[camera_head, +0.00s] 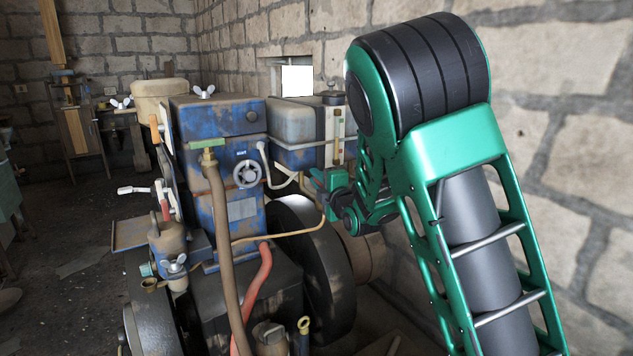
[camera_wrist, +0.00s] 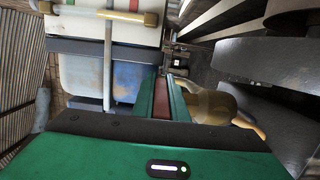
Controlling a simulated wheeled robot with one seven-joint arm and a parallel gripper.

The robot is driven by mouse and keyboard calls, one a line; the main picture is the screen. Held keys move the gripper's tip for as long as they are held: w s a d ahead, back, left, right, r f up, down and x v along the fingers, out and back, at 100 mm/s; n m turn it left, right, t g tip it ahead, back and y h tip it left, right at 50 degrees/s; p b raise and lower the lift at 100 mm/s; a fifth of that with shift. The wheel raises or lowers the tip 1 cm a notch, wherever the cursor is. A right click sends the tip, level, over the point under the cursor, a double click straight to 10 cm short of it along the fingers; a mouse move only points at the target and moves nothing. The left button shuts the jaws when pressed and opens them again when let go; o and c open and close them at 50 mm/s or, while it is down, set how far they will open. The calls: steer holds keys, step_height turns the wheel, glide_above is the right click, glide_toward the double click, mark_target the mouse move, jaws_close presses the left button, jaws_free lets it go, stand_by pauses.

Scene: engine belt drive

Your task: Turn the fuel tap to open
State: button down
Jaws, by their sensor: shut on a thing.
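My gripper (camera_head: 316,186) reaches in from the right, just below the fuel tank, partly hidden behind my own arm. In the wrist view its green jaws (camera_wrist: 167,84) are close together, shut on the fuel tap, with the tank on their left. The gripped part of the tap is hidden between the jaws, so the angle of its handle cannot be read. A brass-coloured fitting (camera_wrist: 210,106) shows just right of the jaws.
The grey-blue fuel tank (camera_head: 296,122) carries an upright sight gauge (camera_head: 339,136). A thin fuel pipe (camera_head: 285,236) curves below my gripper. The blue engine housing (camera_head: 230,205), hoses and dark flywheel (camera_head: 325,265) are close by. A stone wall (camera_head: 590,120) bounds the right.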

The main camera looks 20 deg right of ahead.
steer(key=shift+s+f+n+y, duration=0.1)
steer(key=shift+f+n+y, duration=0.1)
steer(key=shift+n+y, duration=0.65)
steer(key=shift+a+n+g+y, duration=0.25)
steer(key=shift+g+y, duration=0.25)
steer(key=shift+y, duration=0.25)
steer(key=c, duration=1.8)
jaws_free()
steer(key=shift+o, duration=0.2)
steer(key=v, duration=1)
steer(key=shift+s, duration=0.3)
steer(key=shift+s+f, duration=0.1)
